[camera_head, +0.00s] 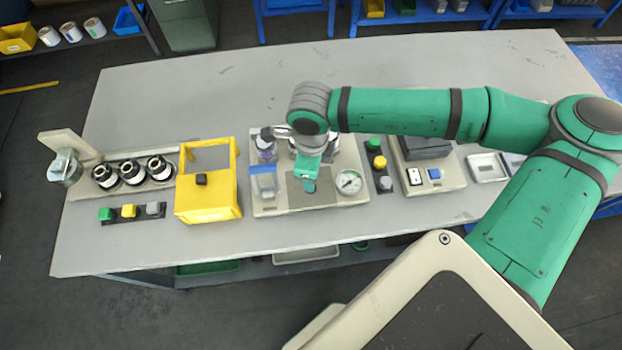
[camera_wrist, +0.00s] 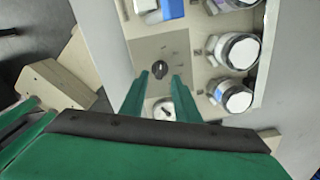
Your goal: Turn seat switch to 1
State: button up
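A small dark round knob (camera_wrist: 159,68), which looks like the seat switch, sits on a grey plate (camera_wrist: 182,47) in the wrist view. The marks around it are too small to read, so I cannot tell its setting. In the head view the grey plate (camera_head: 325,197) is on the beige middle station, and a dark knob (camera_head: 309,186) shows just below my gripper (camera_head: 308,173). In the wrist view my gripper's two green fingers (camera_wrist: 159,77) are apart with nothing between their tips. The knob appears just past the tips; I see no contact.
A round gauge (camera_head: 348,182) is right of the plate. A blue-and-clear piece (camera_head: 264,184) is left of it. Several labelled jars (camera_wrist: 239,51) stand beside the plate. A yellow box (camera_head: 208,205) and a button strip (camera_head: 379,165) flank the station.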

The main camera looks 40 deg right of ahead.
notch_tip(320, 180, up, 7)
dwell(0.3)
jog(key=shift+f, duration=0.1)
dwell(0.4)
